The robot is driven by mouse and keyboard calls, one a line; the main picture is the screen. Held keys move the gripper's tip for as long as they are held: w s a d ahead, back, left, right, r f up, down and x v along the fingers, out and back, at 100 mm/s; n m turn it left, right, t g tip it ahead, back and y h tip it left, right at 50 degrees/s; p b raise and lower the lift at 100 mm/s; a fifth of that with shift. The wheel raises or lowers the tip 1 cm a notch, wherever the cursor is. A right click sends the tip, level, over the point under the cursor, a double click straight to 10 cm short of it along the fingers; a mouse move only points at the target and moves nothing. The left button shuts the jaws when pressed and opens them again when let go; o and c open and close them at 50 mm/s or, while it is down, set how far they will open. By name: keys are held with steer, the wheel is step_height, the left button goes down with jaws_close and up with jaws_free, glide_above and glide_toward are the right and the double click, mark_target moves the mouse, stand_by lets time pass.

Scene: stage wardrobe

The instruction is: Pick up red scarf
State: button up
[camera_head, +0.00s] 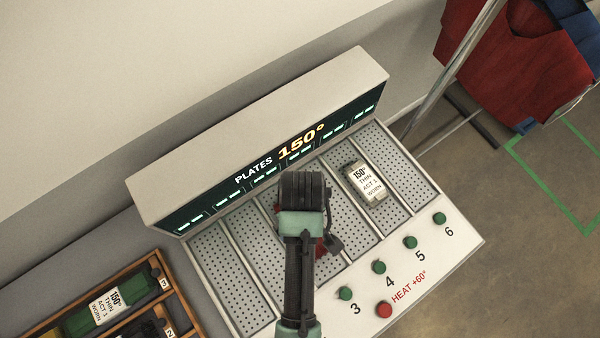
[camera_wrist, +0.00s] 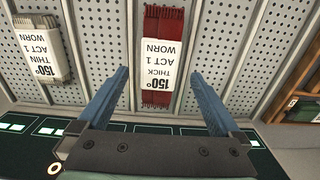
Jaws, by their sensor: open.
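The red scarf (camera_wrist: 157,97) is a folded red bundle with a white label reading "150° THICK ACT 1 WORN". In the wrist view it lies lengthwise on a perforated plate, upper middle. In the head view only small red bits (camera_head: 320,250) show, as my arm hides most of it. My gripper (camera_wrist: 157,82) is open and empty, its two blue fingers on either side of the scarf's near end, with gaps to it. I cannot tell how high the fingers are above the plate. The fingertips are hidden in the head view.
A pale bundle labelled "150° THIN ACT 1 WORN" (camera_head: 365,184) lies on another plate; it also shows in the wrist view (camera_wrist: 42,50). The console's upright display (camera_head: 265,150) stands behind the plates. Buttons line the front. A wooden tray (camera_head: 98,275) holds a green bundle (camera_head: 92,315).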

steer(key=shift+w+f+p, duration=0.15)
steer(key=shift+f+p, duration=0.4)
steer(key=shift+f, duration=2.55)
steer(key=c, duration=1.5)
steer(key=shift+r, duration=0.15)
